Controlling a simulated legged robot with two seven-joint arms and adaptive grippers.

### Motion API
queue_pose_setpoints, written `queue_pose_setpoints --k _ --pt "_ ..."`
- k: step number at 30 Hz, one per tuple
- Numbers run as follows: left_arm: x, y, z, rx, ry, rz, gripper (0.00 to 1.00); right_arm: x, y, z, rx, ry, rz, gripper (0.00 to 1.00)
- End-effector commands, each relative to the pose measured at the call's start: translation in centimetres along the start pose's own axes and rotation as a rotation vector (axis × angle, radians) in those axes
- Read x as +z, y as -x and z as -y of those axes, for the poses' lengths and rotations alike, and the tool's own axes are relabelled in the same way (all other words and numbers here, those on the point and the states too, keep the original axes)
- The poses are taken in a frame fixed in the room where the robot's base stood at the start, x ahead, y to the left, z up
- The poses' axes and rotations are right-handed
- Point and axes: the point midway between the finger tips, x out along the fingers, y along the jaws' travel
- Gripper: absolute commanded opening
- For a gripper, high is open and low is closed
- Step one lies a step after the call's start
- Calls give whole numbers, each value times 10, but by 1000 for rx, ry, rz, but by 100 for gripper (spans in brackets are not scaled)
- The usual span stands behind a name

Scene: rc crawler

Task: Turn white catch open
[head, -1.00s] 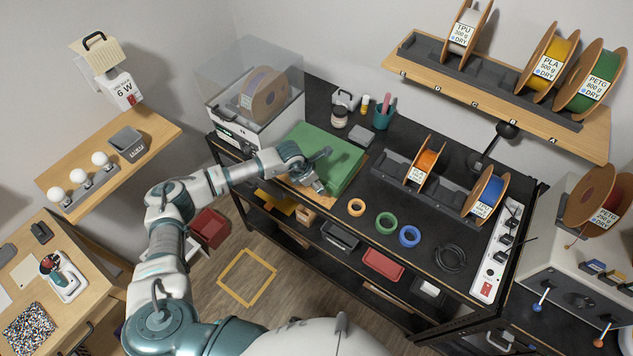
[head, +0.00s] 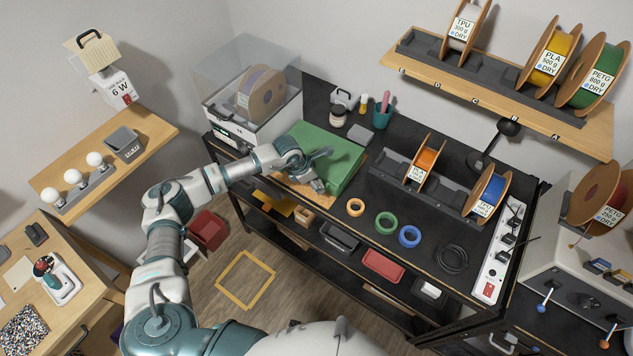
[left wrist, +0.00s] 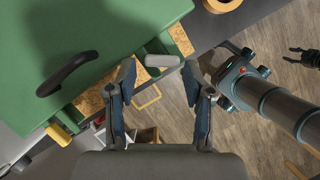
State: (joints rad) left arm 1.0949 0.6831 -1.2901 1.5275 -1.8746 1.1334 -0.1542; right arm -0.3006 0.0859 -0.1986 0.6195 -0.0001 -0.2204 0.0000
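A green case (head: 335,150) lies on the black bench, and its green top with a black handle (left wrist: 66,73) fills the upper left of the left wrist view. The white catch (left wrist: 163,60) is a pale rounded bar at the case's front edge. A yellow catch (left wrist: 58,135) is farther left on that edge. My left gripper (left wrist: 159,70) is open, its fingertips on either side of the white catch with visible gaps. In the head view my left gripper (head: 318,182) is at the case's front and hides the catch. A dark gripper, apparently my right (left wrist: 303,57), shows small with its fingers apart.
A clear-lidded box with a spool (head: 255,95) stands left of the case. The spool holder (head: 425,185), coloured rings (head: 387,223), jar (head: 338,117) and teal cup (head: 382,118) are to the right and behind.

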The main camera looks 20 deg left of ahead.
Motion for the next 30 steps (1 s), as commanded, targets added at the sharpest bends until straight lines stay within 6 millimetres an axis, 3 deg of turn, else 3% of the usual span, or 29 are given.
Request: queue_pose_setpoints --k 6,11,14,24,30 --pt "0 0 0 0 0 -1 62 -3 0 12 -14 -5 -4 40" --pt "1 4 0 1 0 -1 62 -3 0 6 -7 -1 -6 40" --pt "0 16 -2 2 1 1 62 -2 0 6 -7 -1 -6 40" --pt "-2 90 -3 2 0 2 62 -2 0 5 -6 -1 -4 40" --pt "-2 114 -3 -1 1 1 62 -2 0 5 -6 -1 -4 40"
